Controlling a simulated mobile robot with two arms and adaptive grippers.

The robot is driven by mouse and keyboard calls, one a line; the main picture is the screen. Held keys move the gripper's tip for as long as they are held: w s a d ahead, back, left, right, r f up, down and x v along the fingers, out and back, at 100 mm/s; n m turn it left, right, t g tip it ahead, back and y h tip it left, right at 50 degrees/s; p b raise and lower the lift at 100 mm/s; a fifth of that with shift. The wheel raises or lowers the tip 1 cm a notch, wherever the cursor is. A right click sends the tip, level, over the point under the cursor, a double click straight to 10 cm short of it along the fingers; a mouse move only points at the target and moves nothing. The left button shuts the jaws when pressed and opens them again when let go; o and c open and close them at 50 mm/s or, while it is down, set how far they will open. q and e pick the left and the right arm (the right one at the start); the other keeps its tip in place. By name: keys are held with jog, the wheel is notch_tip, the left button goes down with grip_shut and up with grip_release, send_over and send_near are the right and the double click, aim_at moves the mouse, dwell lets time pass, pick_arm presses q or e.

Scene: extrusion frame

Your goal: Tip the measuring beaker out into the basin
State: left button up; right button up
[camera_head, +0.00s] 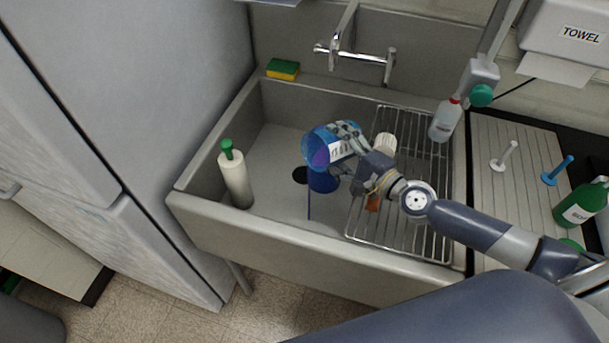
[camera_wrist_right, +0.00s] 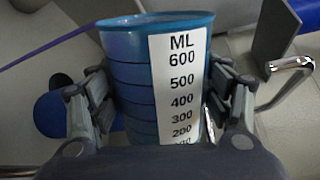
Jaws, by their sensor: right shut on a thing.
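The measuring beaker (camera_head: 320,150) is translucent blue with a white ML scale. My right gripper (camera_head: 345,157) is shut around its sides and holds it tilted above the basin (camera_head: 275,150), mouth toward the left. A thin purple-blue stream runs from its rim down into the basin; the wrist view shows it leaving the rim at the left. Purple liquid shows inside the mouth. In the wrist view the beaker (camera_wrist_right: 135,75) sits between both fingers of my right gripper (camera_wrist_right: 155,100). My left gripper is not in view.
A white bottle with green cap (camera_head: 236,178) stands in the basin's left part. A dark drain (camera_head: 300,175) and a blue object (camera_head: 323,183) lie below the beaker. A wire rack (camera_head: 415,220) fills the right side. A faucet (camera_head: 360,55) and sponge (camera_head: 283,69) are behind.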

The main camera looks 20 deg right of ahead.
jog(key=shift+s+a+n+p, duration=0.15)
jog(key=shift+a+n+p, duration=0.25)
jog(key=shift+p, duration=0.3)
jog(key=shift+s+a+r+n+h+p, duration=0.15)
jog(key=shift+r+n+p, duration=0.2)
jog(key=shift+p, duration=0.5)
jog(key=shift+w+a+r+n+h+p, duration=0.15)
jog(key=shift+n+p, duration=0.3)
jog(key=shift+p, duration=0.35)
jog(key=shift+s+p, duration=0.15)
jog(key=shift+p, duration=0.15)
